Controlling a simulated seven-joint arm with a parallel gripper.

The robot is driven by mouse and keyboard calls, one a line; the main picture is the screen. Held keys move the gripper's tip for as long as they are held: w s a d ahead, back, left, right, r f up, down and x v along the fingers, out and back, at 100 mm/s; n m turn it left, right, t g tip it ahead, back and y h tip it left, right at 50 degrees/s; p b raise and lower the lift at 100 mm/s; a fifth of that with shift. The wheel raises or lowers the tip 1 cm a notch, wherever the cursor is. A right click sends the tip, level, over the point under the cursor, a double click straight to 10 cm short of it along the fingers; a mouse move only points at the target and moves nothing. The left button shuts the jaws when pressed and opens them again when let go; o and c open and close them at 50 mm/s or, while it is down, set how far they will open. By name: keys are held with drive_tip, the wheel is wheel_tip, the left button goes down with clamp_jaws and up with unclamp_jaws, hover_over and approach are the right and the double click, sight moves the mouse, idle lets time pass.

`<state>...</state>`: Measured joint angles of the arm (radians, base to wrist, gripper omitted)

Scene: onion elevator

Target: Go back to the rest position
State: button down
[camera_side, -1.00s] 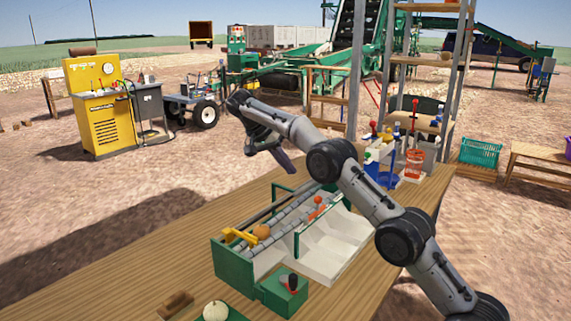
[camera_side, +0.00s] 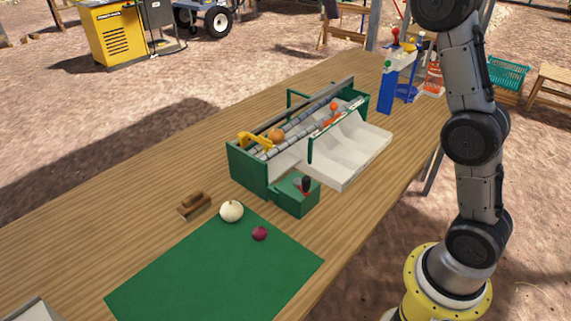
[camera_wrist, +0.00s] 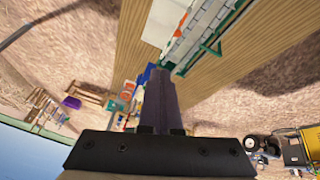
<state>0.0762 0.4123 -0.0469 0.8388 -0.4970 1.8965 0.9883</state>
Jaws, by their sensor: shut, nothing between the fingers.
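My gripper (camera_wrist: 156,98) shows in the wrist view as two dark fingers pressed together, with nothing between them. It is high above the wooden table (camera_wrist: 125,48), clear of everything on it. In the side view my arm stands nearly upright at the right, beside the table (camera_side: 130,222). Its upper end and the gripper are cut off by the top edge there.
A green and white sorting model (camera_side: 345,160) stands mid-table with an orange-brown onion (camera_side: 276,135) on its rollers. A green box (camera_side: 294,197) is in front. A white onion (camera_side: 231,211) and a purple onion (camera_side: 259,233) lie on the green mat (camera_side: 215,275).

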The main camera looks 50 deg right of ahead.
drive_tip(key=s+a+f+n+t+y, duration=0.1)
drive_tip(key=s+a+n+t, duration=0.2)
drive_tip(key=s, duration=0.6)
drive_tip(key=s+a+f+n+t+y, duration=0.15)
drive_tip(key=s+a+n, duration=0.25)
drive_tip(key=s, duration=0.5)
drive_tip(key=s+a+f+n+y, duration=0.1)
drive_tip(key=s+a+f+n, duration=0.2)
drive_tip(key=f, duration=0.5)
drive_tip(key=s+a+f+n+t+y, duration=0.1)
drive_tip(key=s+a+f+n+y, duration=0.1)
drive_tip(key=f, duration=0.7)
drive_tip(key=shift+s+a+n, duration=0.6)
drive_tip(key=shift+s+n, duration=0.5)
drive_tip(key=shift+s, duration=0.15)
